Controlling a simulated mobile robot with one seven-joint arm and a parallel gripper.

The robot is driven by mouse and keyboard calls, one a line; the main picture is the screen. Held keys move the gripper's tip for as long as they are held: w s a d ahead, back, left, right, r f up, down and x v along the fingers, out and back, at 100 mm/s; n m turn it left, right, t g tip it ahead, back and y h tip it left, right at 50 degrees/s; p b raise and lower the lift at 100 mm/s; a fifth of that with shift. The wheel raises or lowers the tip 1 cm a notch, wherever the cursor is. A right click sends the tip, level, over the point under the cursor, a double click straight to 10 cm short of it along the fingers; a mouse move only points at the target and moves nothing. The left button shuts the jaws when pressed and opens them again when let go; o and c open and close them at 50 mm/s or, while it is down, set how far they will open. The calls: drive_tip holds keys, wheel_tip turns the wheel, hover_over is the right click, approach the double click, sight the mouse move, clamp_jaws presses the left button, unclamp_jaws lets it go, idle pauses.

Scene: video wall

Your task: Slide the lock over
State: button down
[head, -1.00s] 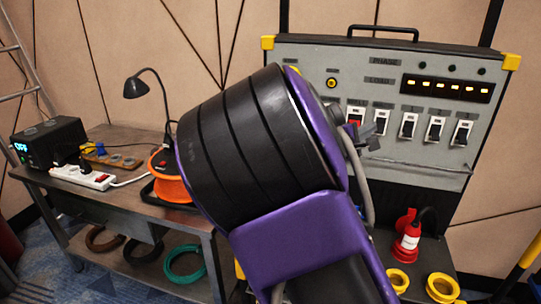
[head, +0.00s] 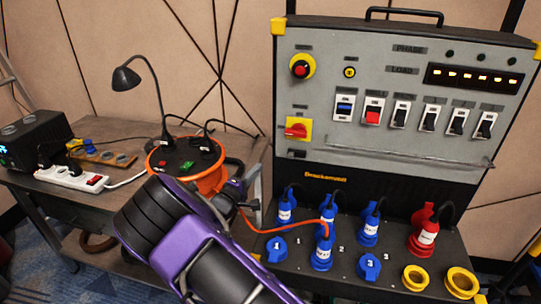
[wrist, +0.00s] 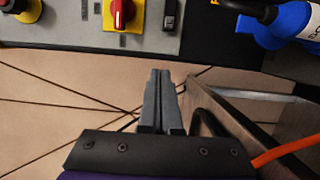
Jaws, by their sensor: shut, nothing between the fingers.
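A small dark latch-like piece (head: 297,153), possibly the lock, sits on the grey panel just under the red rotary switch (head: 297,128) on its yellow plate. I cannot tell for sure that it is the lock. In the wrist view the latch-like piece (wrist: 171,15) is at the top, right of the red switch (wrist: 121,12). My gripper (wrist: 160,72) is shut and empty, its fingers pointing towards the panel's near edge. The fingertips appear short of the panel's edge, not touching the latch-like piece. In the head view the fingers are hard to make out near the orange reel.
The orange cable reel (head: 208,180) stands on the workbench (head: 125,135) behind my arm. An orange cable (head: 270,230) runs to blue plugs (head: 322,252) below the panel. The panel also has an emergency stop (head: 301,68), a row of rocker switches and a long bar (head: 400,160).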

sight(291, 155)
drive_tip(key=shift+a+f, duration=0.45)
drive_tip(key=shift+f, duration=0.1)
drive_tip(key=x, duration=1)
drive_tip(key=shift+d, duration=0.1)
drive_tip(key=shift+s+d, duration=0.15)
drive_tip(key=shift+d, duration=0.4)
drive_tip(key=shift+s+d, duration=0.15)
drive_tip(key=shift+d, duration=0.45)
drive_tip(key=shift+s+d, duration=0.1)
drive_tip(key=shift+d, duration=0.65)
drive_tip(key=shift+d, duration=0.1)
